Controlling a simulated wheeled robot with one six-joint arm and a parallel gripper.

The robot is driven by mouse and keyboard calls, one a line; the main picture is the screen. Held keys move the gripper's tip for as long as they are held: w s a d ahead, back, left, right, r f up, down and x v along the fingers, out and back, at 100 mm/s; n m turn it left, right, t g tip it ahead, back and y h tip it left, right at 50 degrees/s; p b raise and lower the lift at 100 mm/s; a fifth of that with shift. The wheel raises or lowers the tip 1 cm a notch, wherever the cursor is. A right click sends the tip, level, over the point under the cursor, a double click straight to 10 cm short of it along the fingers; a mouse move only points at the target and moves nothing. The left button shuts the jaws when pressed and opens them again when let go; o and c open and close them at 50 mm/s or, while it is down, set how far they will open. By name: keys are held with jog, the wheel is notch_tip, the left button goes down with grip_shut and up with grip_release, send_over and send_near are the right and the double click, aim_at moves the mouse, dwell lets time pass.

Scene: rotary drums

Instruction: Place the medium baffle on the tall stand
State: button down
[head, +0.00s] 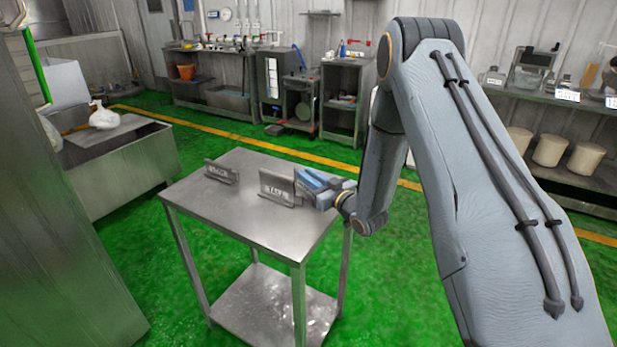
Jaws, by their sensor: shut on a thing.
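Two grey metal plates with labels stand upright on the steel table. The left plate (221,172) is smaller in the picture and stands near the table's back left edge. The right plate (276,187) is nearer the middle; its label is too small to read surely, so I cannot tell which is the medium baffle. My blue gripper (302,186) reaches in from the right and is shut on the right plate at its right end. The fingertips are partly hidden. The plate's lower edge appears at or close to the tabletop. I cannot single out a tall stand.
The steel table (245,222) has a bare front top and a lower shelf (270,305). A steel tub (120,170) stands at left. Benches and a steel cabinet (345,100) line the back wall; a shelf with white buckets (552,150) is at right. Green floor is open around the table.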

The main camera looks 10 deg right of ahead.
jog(key=shift+f, duration=0.25)
jog(key=c, duration=1.7)
grip_release()
jog(key=shift+f, duration=0.15)
jog(key=shift+s, duration=0.1)
jog(key=b+v, duration=0.3)
jog(key=v, duration=0.7)
jog(key=shift+s+d, duration=0.1)
jog(key=shift+b+v, duration=0.3)
jog(key=shift+v, duration=0.45)
jog(key=shift+s, duration=0.1)
